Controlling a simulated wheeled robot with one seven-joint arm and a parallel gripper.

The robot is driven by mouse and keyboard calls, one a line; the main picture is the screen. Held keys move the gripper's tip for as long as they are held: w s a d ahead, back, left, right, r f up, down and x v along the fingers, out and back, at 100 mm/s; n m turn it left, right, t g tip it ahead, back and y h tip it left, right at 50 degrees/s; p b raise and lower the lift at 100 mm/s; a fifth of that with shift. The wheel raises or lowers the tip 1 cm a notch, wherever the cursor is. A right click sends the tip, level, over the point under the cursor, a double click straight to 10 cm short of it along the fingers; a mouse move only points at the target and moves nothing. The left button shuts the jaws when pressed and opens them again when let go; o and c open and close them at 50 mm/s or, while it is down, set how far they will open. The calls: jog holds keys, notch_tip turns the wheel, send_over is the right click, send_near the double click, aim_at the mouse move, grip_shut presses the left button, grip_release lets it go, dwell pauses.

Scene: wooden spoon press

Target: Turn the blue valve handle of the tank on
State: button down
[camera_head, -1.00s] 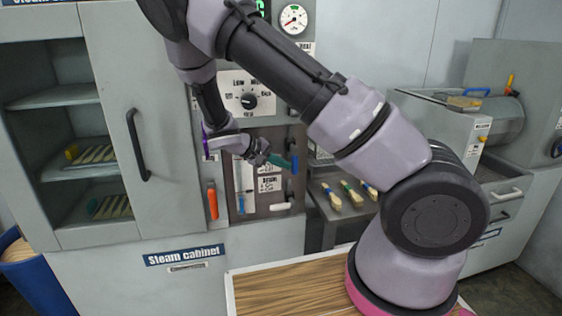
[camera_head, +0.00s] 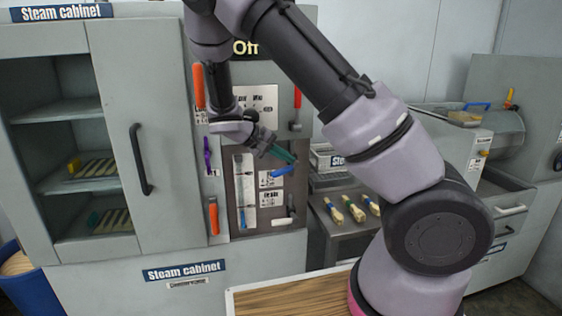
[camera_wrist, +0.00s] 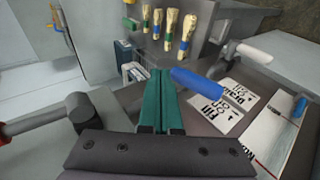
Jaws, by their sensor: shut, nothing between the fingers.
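The blue valve handle (camera_head: 278,172) on the dark panel lies nearly horizontal in the head view. In the wrist view the blue handle (camera_wrist: 197,82) slants down to the right, with its left end close to my fingertips. My gripper (camera_head: 292,159) has teal fingers and is just above the handle in the head view. In the wrist view my gripper (camera_wrist: 161,72) is shut, with nothing between its fingers. Whether a finger touches the handle I cannot tell. The handle's mount is not clearly visible.
A white handle (camera_head: 282,222) sits below on the same panel. A red-handled lever (camera_head: 297,105) is above, and a purple handle (camera_head: 207,155) is to the left. A tall sight gauge (camera_head: 245,195) stands left of the blue handle.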

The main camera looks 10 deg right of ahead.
jog(key=shift+s+d+r+y, duration=0.2)
jog(key=shift+s+d+y, duration=0.1)
jog(key=shift+s, duration=0.05)
jog(key=s+d+r+m+t+y, duration=0.25)
jog(key=s+r+m+y, duration=0.25)
jog(key=s+r+y, duration=1.05)
jog(key=n+g+h, duration=0.3)
jog(key=n+h, duration=0.1)
jog(key=h, duration=0.5)
send_over(276, 173)
jog(key=s+a, duration=0.3)
jog(key=a, duration=0.1)
notch_tip(276, 173, down, 4)
jog(key=f, duration=0.1)
jog(key=shift+w+a+r+t, duration=0.1)
jog(key=shift+r+t, duration=0.15)
jog(key=x, duration=1.4)
